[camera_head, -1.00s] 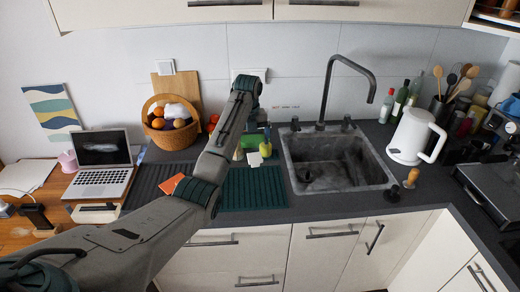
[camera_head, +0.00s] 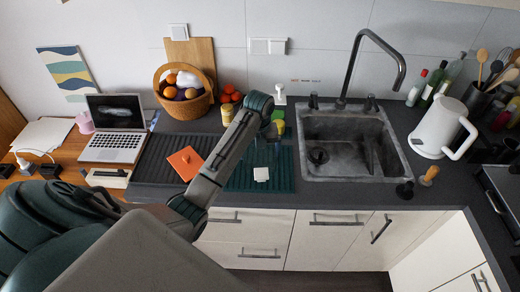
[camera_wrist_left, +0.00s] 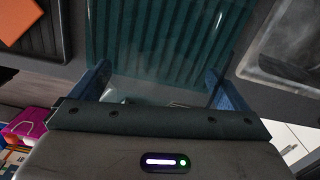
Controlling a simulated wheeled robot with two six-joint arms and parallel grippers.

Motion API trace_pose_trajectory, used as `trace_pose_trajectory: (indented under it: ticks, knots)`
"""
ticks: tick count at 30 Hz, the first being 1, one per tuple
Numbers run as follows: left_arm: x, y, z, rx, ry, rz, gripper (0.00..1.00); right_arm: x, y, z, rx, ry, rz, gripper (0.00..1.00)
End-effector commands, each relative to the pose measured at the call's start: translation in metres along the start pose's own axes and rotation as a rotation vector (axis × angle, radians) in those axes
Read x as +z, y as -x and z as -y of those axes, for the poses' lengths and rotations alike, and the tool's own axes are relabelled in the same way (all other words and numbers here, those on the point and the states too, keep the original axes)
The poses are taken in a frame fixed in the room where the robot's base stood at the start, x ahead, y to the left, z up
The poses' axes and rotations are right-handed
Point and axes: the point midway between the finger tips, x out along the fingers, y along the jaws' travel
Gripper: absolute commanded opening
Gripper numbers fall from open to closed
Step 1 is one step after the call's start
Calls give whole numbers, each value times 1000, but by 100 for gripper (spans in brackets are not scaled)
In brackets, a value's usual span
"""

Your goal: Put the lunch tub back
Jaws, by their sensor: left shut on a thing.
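My left gripper (camera_head: 270,142) is over the green ribbed mat (camera_head: 284,181) left of the sink, pointing down. In the left wrist view its two blue fingers (camera_wrist_left: 160,88) stand wide apart, shut on a see-through thing, which I take for the lunch tub (camera_wrist_left: 165,72). The mat's ribs show through it. In the head view the tub is very faint, and I cannot tell whether it touches the mat. My right gripper is out of view.
The sink (camera_head: 340,150) with its tall tap is just right of the mat. A dark drainer with an orange flat piece (camera_head: 185,163) lies left. A fruit basket (camera_head: 184,92), loose oranges and small bottles stand behind. A white kettle (camera_head: 440,128) is right of the sink.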

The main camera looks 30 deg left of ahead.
Motion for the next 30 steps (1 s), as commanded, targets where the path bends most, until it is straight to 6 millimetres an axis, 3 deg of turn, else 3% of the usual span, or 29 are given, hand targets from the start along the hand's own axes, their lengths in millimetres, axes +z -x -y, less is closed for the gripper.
trace_pose_trajectory:
  ticks: [11,30]
  knots:
    - [-2,-25,0,0,-3,-1,71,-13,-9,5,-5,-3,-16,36]
    - [-2,-76,0,0,-3,0,71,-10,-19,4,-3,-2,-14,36]
